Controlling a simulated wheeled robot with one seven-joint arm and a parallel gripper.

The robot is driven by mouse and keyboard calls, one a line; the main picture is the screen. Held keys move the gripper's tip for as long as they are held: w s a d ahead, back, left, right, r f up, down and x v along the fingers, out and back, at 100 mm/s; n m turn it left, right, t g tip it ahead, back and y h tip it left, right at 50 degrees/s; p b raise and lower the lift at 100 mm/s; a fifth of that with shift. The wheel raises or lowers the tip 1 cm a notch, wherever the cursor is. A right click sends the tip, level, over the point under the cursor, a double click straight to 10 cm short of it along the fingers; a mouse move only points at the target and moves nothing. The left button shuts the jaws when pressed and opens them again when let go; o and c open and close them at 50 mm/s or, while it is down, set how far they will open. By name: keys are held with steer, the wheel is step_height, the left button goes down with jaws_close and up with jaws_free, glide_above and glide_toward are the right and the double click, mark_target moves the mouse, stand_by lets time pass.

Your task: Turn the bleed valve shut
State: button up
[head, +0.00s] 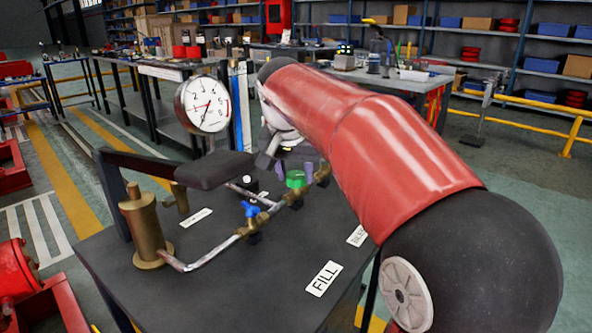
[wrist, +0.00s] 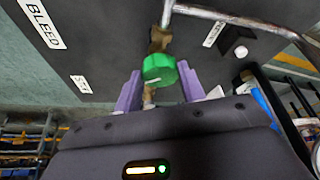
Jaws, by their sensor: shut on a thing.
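The bleed valve appears to be the valve with the green round knob (head: 296,179), on the pipe beyond the blue-handled valve. In the wrist view the green knob (wrist: 158,69) shows a short pale line on its face. My gripper (head: 294,170) has its purple fingers on opposite sides of the knob, shut on it. The wrist view shows both fingers (wrist: 159,80) flanking the knob. The BLEED label (wrist: 42,22) lies flat on the dark bench top. How far the valve is turned cannot be told.
A blue-handled valve (head: 257,214) sits nearer on the same pipe, by the FILL label (head: 324,278). A brass cylinder (head: 144,230), a black lever arm (head: 213,169) and a pressure gauge (head: 205,104) stand to the left.

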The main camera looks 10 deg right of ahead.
steer(key=m, duration=0.2)
steer(key=m+g+h, duration=0.1)
steer(key=m, duration=0.1)
steer(key=m+h, duration=0.1)
steer(key=m, duration=0.1)
steer(key=shift+w+a+m+g, duration=0.2)
steer(key=shift+a+m+g, duration=0.05)
steer(key=shift+m+g, duration=0.05)
stand_by(0.4)
steer(key=o, duration=1)
steer(key=v, duration=0.7)
steer(key=shift+a+r, duration=0.1)
steer(key=shift+r, duration=0.3)
